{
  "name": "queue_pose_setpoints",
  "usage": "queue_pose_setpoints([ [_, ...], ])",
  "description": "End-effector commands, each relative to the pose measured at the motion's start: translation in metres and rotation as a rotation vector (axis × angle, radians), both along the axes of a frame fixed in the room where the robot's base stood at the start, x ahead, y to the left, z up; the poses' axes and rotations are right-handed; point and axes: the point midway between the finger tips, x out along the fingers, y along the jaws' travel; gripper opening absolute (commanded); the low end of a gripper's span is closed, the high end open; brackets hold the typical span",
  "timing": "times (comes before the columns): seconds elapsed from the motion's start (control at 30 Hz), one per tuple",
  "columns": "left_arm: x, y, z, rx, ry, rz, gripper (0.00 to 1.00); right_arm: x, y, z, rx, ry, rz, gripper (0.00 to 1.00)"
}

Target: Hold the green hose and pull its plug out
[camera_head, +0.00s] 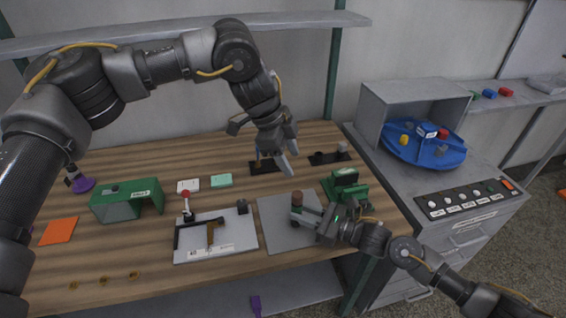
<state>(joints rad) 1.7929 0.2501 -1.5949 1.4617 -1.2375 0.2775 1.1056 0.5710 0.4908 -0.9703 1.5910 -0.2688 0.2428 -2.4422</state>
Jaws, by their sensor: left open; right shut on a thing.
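I cannot make out a green hose or its plug in the head view. My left gripper (284,152) is open above the back of the wooden bench. It is in front of a small black base (264,168) with a thin blue and orange part, partly hidden by the gripper. My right gripper (306,216) is low over a grey plate (279,238) at the bench's right side. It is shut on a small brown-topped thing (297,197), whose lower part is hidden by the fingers.
A green block-like fixture (345,184) stands close behind my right gripper. A grey cabinet with a blue turntable (424,152) is at the right.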

Motion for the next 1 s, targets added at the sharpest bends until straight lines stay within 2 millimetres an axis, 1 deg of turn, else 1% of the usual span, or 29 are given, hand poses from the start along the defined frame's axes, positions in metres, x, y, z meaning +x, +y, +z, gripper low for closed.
queue_pose_setpoints([
  [0.03, 0.004, 0.006, -0.004, 0.029, 0.017, -0.011, 0.51, 0.0, 0.0, 0.0, 0.0, 0.0, 0.0, 0.03],
  [0.1, 0.005, 0.016, -0.016, 0.047, 0.064, -0.036, 0.51, 0.0, 0.0, 0.0, 0.0, 0.0, 0.0, 0.03],
  [0.17, 0.004, 0.02, -0.02, 0.039, 0.097, -0.061, 0.51, 0.0, 0.0, 0.0, 0.0, 0.0, 0.0, 0.03],
  [0.33, -0.006, 0.014, -0.016, 0.0, 0.131, -0.14, 0.51, 0.0, 0.0, 0.0, 0.0, 0.0, 0.0, 0.03],
  [0.47, -0.006, 0.014, -0.017, 0.0, 0.128, -0.151, 0.51, 0.0, 0.0, 0.0, 0.0, 0.001, 0.0, 0.03],
  [0.57, -0.007, 0.012, -0.022, 0.001, 0.129, -0.15, 0.51, 0.0, 0.0, 0.0, 0.0, 0.0, 0.0, 0.03],
  [0.67, -0.008, 0.008, -0.033, 0.002, 0.129, -0.15, 0.51, 0.0, 0.0, 0.0, 0.0, 0.0, 0.0, 0.03],
  [1.0, -0.016, -0.015, -0.092, 0.002, 0.13, -0.15, 0.51, 0.0, 0.0, 0.0, 0.0, 0.0, -0.001, 0.03],
])
